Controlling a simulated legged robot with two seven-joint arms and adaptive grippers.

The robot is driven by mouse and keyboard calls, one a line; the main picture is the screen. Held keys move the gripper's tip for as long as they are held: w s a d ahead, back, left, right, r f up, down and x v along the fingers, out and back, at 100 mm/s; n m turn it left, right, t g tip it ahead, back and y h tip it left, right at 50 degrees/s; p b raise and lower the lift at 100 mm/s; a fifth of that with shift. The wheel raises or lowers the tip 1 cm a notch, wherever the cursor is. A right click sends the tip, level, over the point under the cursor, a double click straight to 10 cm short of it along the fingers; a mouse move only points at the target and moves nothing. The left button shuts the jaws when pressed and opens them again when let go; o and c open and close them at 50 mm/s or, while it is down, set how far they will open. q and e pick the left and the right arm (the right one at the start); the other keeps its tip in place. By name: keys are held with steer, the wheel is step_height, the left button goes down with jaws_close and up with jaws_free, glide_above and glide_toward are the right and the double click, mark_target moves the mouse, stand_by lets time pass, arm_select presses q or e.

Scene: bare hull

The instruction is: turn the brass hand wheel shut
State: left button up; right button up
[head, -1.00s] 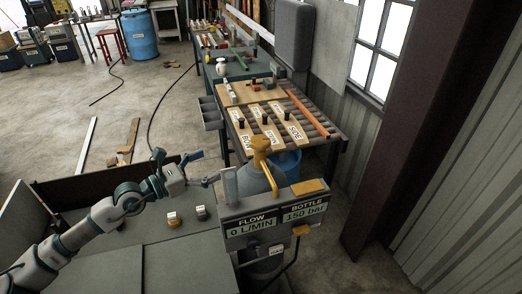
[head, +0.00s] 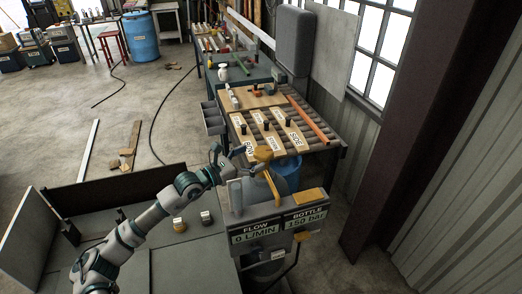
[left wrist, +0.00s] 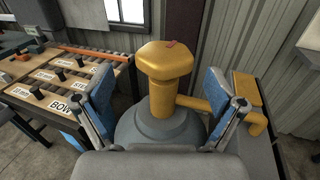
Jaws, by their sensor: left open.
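The brass hand wheel (head: 263,154) is a yellow faceted knob on top of a grey bottle behind the flow panel. In the left wrist view the wheel (left wrist: 164,61) stands upright on its brass stem, with a small red mark on top. My left gripper (head: 241,154) is at the wheel, coming from the left. In the left wrist view its blue-padded fingers (left wrist: 168,100) are spread wide on either side of the brass stem, with visible gaps; I cannot tell its exact depth. My right gripper is not in view.
The grey panel (head: 276,222) reads FLOW 0 L/MIN and BOTTLE 150 bar. A brass side pipe (left wrist: 193,103) runs right from the stem. Behind is a roller table (head: 337,144) with labelled boards. A dark steel column (head: 412,130) stands at right.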

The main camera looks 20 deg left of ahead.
mark_target(262, 153)
arm_select(q)
steer(key=x, duration=0.3)
steer(key=shift+w+d, duration=0.15)
steer(key=shift+d, duration=0.1)
steer(key=shift+w+d+r, duration=0.1)
steer(key=shift+w+d, duration=0.05)
steer(key=shift+d, duration=0.35)
steer(key=shift+a, duration=0.3)
steer(key=c, duration=1.2)
steer(key=shift+o, duration=0.2)
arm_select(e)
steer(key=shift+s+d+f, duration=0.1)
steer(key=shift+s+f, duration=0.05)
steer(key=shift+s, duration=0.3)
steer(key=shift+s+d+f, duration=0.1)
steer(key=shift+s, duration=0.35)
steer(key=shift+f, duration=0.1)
